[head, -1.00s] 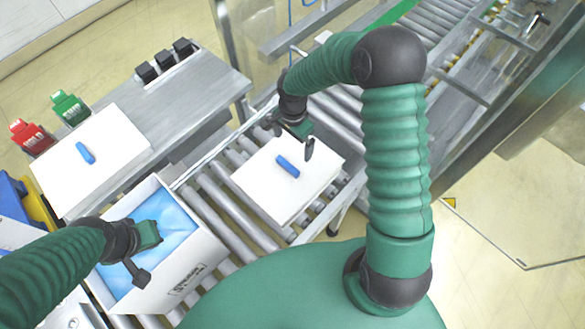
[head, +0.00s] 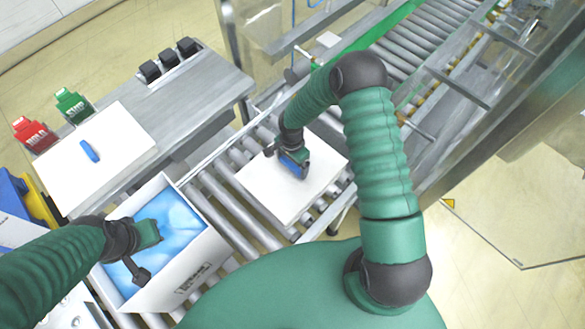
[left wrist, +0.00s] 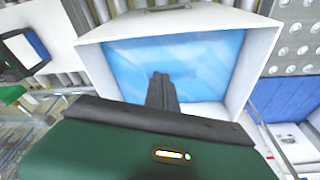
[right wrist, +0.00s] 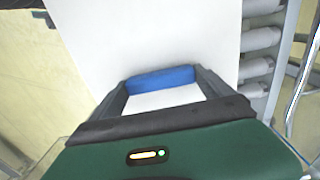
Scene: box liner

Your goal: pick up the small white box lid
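A white lid (head: 268,197) with a blue handle (head: 290,166) lies flat on the roller conveyor. My right gripper (head: 297,168) is over it, pointing down. In the right wrist view its open fingers (right wrist: 162,88) stand at the two ends of the blue handle (right wrist: 160,77); I cannot tell whether they touch it. A second white lid (head: 115,152) with a blue handle lies on the grey table at left. My left gripper (head: 141,277) is shut and empty above an open white box (head: 190,278). The left wrist view shows its fingers (left wrist: 162,88) together over the blue liner (left wrist: 205,65).
Red (head: 35,135) and green (head: 73,105) holders and black blocks (head: 168,60) stand on the grey table (head: 205,100). A metal frame and another conveyor (head: 430,50) are behind. Bare rollers lie between the box and the conveyor lid.

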